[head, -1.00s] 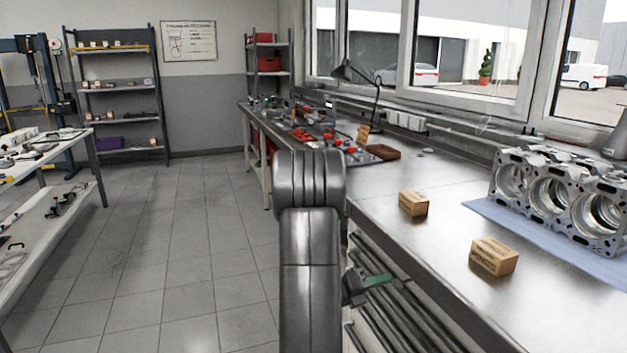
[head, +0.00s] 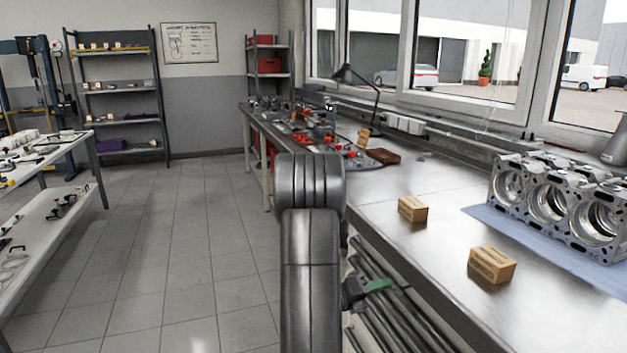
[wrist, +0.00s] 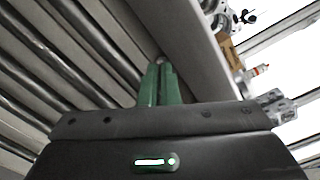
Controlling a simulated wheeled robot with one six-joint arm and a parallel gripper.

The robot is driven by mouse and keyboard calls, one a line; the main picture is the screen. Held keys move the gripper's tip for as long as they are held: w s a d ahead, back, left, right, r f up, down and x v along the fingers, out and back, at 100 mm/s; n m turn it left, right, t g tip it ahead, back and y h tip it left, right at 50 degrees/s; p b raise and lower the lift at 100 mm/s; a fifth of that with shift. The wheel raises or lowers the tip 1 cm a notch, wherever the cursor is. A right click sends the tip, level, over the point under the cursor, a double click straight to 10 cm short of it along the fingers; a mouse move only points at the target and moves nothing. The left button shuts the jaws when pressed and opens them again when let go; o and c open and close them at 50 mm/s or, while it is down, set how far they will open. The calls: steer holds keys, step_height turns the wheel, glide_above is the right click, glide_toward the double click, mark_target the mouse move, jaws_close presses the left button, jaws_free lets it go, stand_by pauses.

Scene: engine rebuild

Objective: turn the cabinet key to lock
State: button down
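My gripper (wrist: 159,84) has green fingers drawn close together, pointing at the cabinet front (wrist: 100,40) under the bench top. A small pale metal piece, seemingly the cabinet key (wrist: 160,60), shows right at the fingertips. The fingers appear shut on it, but they hide most of it and its turn angle cannot be read. In the head view my gripper (head: 377,285) is low beside the cabinet's dark horizontal drawer fronts (head: 405,310); the key is hidden there.
The metal bench top (head: 440,235) overhangs the cabinet close to my gripper. On it stand two small cardboard boxes (head: 412,209) (head: 492,264) and an engine block (head: 560,205) on a blue mat (head: 500,220). The tiled floor (head: 190,250) on the left is clear.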

steer(key=shift+s+d+r+p, duration=0.2)
steer(key=shift+s+r+p, duration=0.15)
steer(key=shift+p, duration=0.4)
steer(key=shift+s, duration=0.1)
stand_by(0.3)
steer(key=shift+w+r+p, duration=0.2)
steer(key=shift+r+p, duration=0.2)
steer(key=shift+p, duration=0.25)
steer(key=v, duration=0.6)
steer(key=shift+p, duration=0.3)
steer(key=shift+w+a, duration=0.1)
steer(key=shift+w, duration=0.05)
